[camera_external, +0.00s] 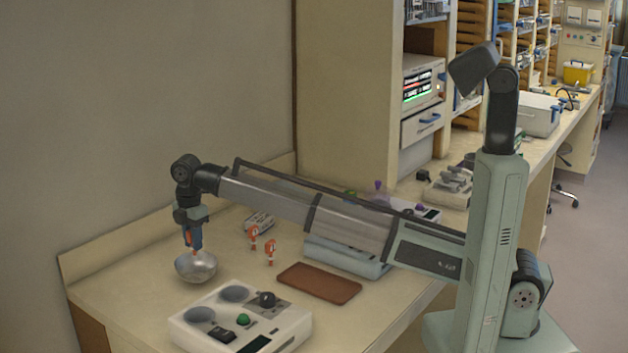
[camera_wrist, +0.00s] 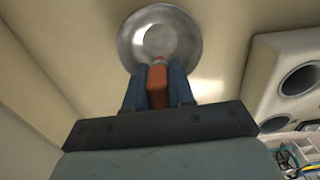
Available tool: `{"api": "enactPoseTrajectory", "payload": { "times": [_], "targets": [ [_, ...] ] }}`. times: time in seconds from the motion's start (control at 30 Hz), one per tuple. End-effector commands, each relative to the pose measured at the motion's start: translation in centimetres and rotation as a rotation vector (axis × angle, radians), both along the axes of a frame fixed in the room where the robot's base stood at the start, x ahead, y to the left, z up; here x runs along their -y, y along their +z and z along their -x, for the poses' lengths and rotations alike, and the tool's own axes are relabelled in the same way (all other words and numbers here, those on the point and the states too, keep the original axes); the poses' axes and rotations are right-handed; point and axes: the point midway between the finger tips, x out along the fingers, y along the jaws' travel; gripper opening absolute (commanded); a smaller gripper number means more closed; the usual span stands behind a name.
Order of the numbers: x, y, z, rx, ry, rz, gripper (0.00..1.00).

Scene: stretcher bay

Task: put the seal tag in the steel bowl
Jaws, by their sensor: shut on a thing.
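The steel bowl (camera_external: 197,270) stands on the bench at the left, below my gripper (camera_external: 194,248). My gripper is shut on an orange-red seal tag, which shows between the blue fingers in the wrist view (camera_wrist: 157,86). Its lower end is at or just above the bowl's opening; I cannot tell if it touches the bowl. In the wrist view the bowl (camera_wrist: 190,38) lies just beyond the fingertips. Two more orange and white tags (camera_external: 254,237) (camera_external: 270,252) stand on the bench to the right of the bowl.
A white device (camera_external: 290,328) with round wells and a green button stands in front of the bowl. A brown flat pad (camera_external: 319,283) lies to its right. A pale blue tray (camera_external: 345,259) lies under my arm. A small grey box (camera_external: 259,222) is behind the tags. The wall is close behind.

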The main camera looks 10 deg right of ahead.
Motion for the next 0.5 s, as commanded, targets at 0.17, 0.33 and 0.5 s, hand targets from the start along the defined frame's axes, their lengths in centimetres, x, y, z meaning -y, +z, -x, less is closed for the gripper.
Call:
{"api": "enactPoseTrajectory", "payload": {
  "times": [0.17, 0.33, 0.5],
  "targets": [
    [0.1, -1.8, 0.0, 0.0, 0.0, 0.0, 0.0],
    [0.0, -3.0, 0.0, 0.0, 0.0, 0.0, 0.0],
    [0.0, -3.8, 0.0, 0.001, 0.0, -0.001, 0.0]
  ]
}}
